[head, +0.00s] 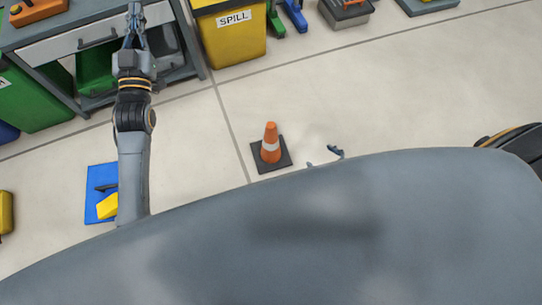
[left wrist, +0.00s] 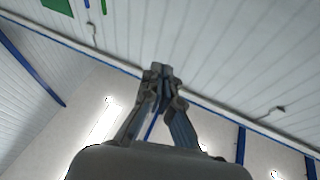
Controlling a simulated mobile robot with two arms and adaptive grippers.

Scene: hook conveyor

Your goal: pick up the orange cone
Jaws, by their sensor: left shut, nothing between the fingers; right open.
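The orange cone (head: 270,143) stands upright on the floor, near the middle of the head view. It has a white band and a dark square base. My right gripper (head: 323,158) is just to the right of the cone in the picture, apart from it. Only its two fingertips show, spread and empty; the rest is hidden behind a large grey shape. My left gripper (head: 135,14) is at the upper left, in front of the workbench, shut and empty. In the left wrist view its fingertips (left wrist: 162,72) meet, with walls and lights behind.
A grey workbench (head: 75,40) with a drawer and green bins stands at the upper left. A yellow spill bin (head: 232,40) is beside it. A blue mat (head: 100,178) with a yellow item lies at the left.

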